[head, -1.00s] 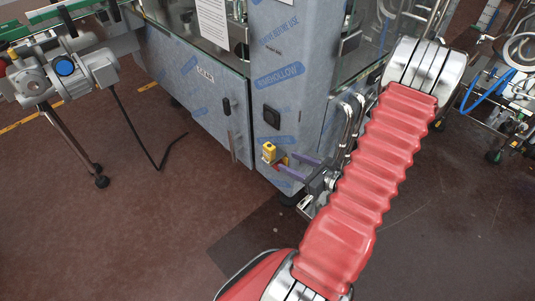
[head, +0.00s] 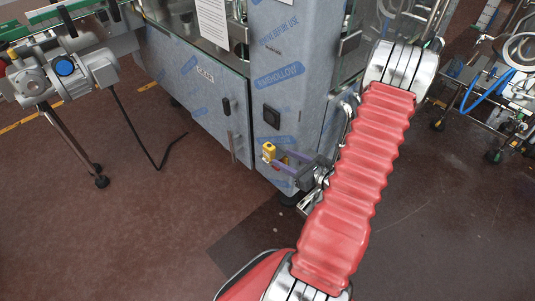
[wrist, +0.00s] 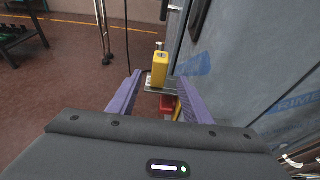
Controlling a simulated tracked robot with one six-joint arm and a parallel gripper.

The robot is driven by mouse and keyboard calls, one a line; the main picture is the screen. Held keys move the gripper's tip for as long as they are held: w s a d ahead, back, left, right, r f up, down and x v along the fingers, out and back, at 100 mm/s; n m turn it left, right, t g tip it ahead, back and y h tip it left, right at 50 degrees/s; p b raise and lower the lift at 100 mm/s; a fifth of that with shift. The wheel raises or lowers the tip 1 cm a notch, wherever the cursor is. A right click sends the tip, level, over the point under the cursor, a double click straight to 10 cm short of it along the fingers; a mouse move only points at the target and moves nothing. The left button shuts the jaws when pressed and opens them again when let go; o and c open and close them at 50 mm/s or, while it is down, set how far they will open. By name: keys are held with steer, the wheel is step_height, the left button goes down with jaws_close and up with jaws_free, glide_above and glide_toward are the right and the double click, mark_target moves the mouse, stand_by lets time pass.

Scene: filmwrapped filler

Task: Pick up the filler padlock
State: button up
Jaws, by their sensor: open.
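A yellow padlock (head: 268,151) sits by the corner of the film-wrapped machine. In the wrist view the yellow padlock (wrist: 160,68) stands upright, just beyond and between my fingertips, with a metal shackle on top. My gripper (head: 279,158) has two purple fingers, spread apart and pointing at the padlock. In the wrist view my gripper (wrist: 159,77) is open, with no visible contact on the padlock. A red object (wrist: 167,103) and a small yellow part show below the padlock, between the fingers.
The blue-grey film-wrapped machine (head: 205,92) stands close on the right of my gripper in the wrist view. A motor on a stand (head: 62,75) is at the left, with a black cable on the floor. The brown floor (head: 110,230) in front is clear.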

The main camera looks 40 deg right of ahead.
mark_target(273, 153)
steer(key=shift+x, duration=1.9)
steer(key=shift+x, duration=2.6)
steer(key=shift+c, duration=0.7)
steer(key=shift+r, duration=0.1)
jaws_close()
